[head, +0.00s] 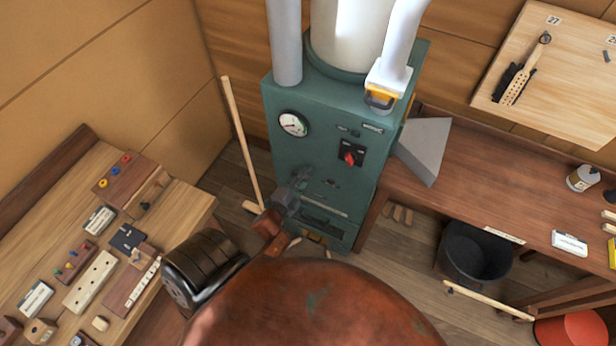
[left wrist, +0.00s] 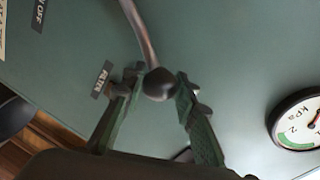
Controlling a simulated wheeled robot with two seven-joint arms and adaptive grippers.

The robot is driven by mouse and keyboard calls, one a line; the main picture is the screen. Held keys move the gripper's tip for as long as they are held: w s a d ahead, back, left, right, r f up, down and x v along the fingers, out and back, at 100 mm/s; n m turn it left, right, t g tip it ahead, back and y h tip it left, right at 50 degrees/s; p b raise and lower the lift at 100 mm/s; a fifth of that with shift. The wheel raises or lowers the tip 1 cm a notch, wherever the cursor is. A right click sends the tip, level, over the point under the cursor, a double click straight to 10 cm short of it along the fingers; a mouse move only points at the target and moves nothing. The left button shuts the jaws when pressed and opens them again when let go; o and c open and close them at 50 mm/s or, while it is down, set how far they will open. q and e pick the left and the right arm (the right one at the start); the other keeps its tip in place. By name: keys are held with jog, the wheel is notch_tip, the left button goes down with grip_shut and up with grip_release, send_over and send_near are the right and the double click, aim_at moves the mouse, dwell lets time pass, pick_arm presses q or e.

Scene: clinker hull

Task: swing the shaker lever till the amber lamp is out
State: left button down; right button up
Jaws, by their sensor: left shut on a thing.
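The shaker lever shows in the left wrist view as a curved metal rod with a dark ball knob (left wrist: 158,84), in front of the green cabinet (head: 283,165). My left gripper (head: 298,181) is at the cabinet's front, below the round gauge. In the left wrist view its two fingers (left wrist: 160,98) are shut on the knob, one on each side. A small dark label (left wrist: 102,80) sits beside the left finger. I cannot make out an amber lamp in either view; my gripper and arm hide part of the cabinet front. My right gripper is not in view.
The cabinet carries a round gauge (head: 293,124) and a red rotary switch (head: 349,158). A broom-like stick (head: 241,140) leans left of it. A workbench with blocks (head: 188,208) is at left, another bench (head: 475,190) at right. A black bucket (head: 476,250) stands below the right bench.

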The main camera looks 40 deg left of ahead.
pick_arm(q)
jog(key=shift+d+f, duration=0.1)
jog(key=c, duration=1.5)
grip_release()
jog(key=v, duration=1.2)
